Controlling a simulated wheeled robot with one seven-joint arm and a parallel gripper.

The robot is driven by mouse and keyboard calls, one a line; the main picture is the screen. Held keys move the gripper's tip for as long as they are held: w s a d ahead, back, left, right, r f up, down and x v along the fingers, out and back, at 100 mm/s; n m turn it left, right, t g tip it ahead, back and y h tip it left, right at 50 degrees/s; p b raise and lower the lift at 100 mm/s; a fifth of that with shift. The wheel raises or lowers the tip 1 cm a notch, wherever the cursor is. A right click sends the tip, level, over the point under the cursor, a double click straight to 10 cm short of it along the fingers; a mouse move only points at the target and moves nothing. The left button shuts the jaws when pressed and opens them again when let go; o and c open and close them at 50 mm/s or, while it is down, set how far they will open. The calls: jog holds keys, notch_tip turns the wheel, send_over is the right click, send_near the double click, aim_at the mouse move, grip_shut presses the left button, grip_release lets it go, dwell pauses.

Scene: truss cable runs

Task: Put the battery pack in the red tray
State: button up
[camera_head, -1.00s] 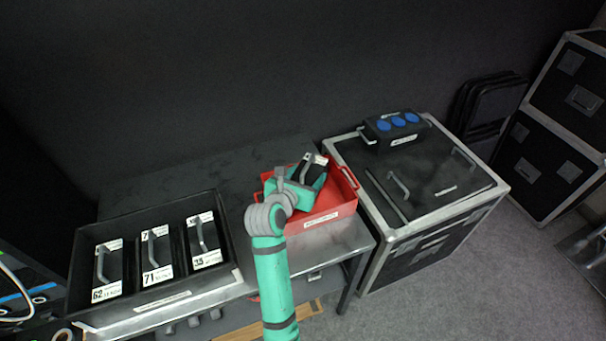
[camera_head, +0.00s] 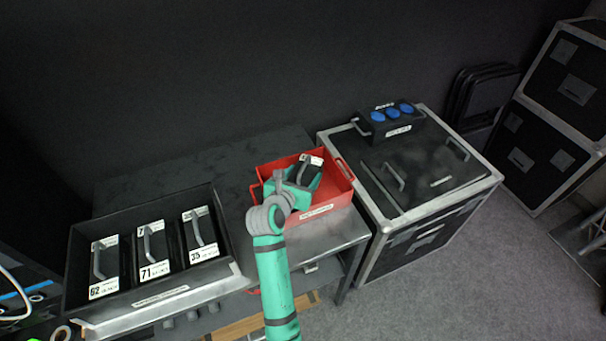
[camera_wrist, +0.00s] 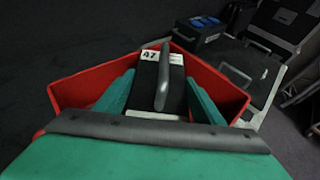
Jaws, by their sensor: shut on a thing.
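The battery pack (camera_wrist: 150,95) is a black block with a grey handle and a white label reading 47. In the wrist view it sits between the two green fingers of my gripper (camera_wrist: 158,98), which is shut on it. In the head view the pack (camera_head: 313,170) is partly hidden by my gripper (camera_head: 302,180). The red tray (camera_head: 330,208) stands on the grey table, and its walls (camera_wrist: 85,84) surround the pack in the wrist view. The pack is inside the tray's outline; I cannot tell whether it touches the floor, which is mostly hidden.
A black rack (camera_head: 160,296) at the left holds three packs labelled 62, 71 and 35. A black flight case (camera_head: 440,205) stands right of the table, with a charger-like box with blue discs (camera_head: 391,122) on top. The table (camera_head: 190,165) is bare behind the rack.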

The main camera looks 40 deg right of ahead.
jog(key=shift+f, duration=0.15)
jog(key=o, duration=2.1)
jog(key=shift+f, duration=0.15)
jog(key=shift+c, duration=0.2)
jog(key=shift+r, duration=0.5)
jog(key=v, duration=1.2)
jog(key=shift+r, duration=0.2)
